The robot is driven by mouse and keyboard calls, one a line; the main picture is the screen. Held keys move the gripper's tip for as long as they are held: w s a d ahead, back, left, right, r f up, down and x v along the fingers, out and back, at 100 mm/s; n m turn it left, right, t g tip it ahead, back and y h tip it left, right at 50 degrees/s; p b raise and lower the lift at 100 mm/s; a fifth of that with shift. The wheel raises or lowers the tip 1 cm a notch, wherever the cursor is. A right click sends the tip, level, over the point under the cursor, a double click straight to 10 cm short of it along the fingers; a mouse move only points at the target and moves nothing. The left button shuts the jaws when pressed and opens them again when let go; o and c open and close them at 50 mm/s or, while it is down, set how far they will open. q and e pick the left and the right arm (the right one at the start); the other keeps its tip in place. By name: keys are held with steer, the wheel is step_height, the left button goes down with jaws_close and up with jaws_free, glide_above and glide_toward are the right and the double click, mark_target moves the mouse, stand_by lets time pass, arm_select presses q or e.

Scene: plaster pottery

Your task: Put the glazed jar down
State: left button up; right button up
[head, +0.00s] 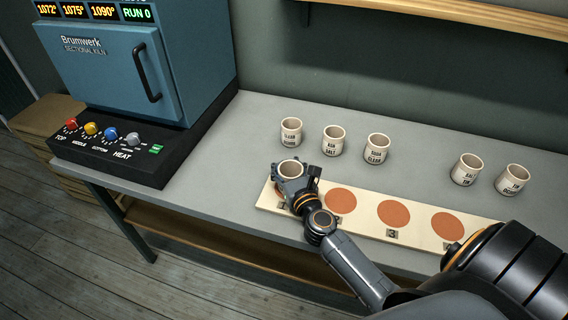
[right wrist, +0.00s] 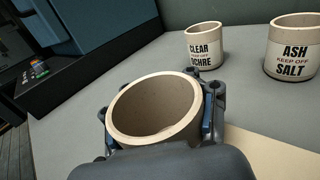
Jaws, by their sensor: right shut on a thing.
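The jar (head: 290,169) in my right gripper is a small cream cup with an open top, upright at the left end of a pale board (head: 362,229) with terracotta discs. My right gripper (head: 297,184) is shut around its body. The right wrist view shows the jar's rim and empty inside (right wrist: 154,106) close up, with finger parts at both sides. Any label on it is hidden. I cannot tell whether its base touches the board or hangs just above it. The board's leftmost spot is covered by the gripper and jar. My left gripper is not in view.
Behind the board stand several labelled cups, among them clear ochre (head: 291,131), ash salt (head: 333,140) and one further right (head: 376,148). Two more (head: 466,169) stand to the right. A blue kiln (head: 134,75) fills the left. Terracotta discs (head: 394,212) along the board are bare.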

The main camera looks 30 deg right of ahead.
steer(key=shift+f, duration=0.2)
steer(key=o, duration=1.7)
steer(key=shift+c, duration=0.2)
steer(key=shift+r, duration=0.25)
steer(key=shift+s+a+f, duration=0.1)
steer(key=shift+s+f, duration=0.05)
steer(key=shift+s, duration=0.2)
steer(key=s, duration=0.3)
steer(key=s+a+b, duration=0.1)
steer(key=s, duration=0.3)
steer(key=s+b, duration=0.1)
steer(key=s, duration=0.2)
steer(key=shift+s+a, duration=0.15)
steer(key=shift+a, duration=0.25)
steer(key=shift+s+a+b, duration=0.1)
steer(key=shift+s+b, duration=0.25)
steer(key=shift+s, duration=0.1)
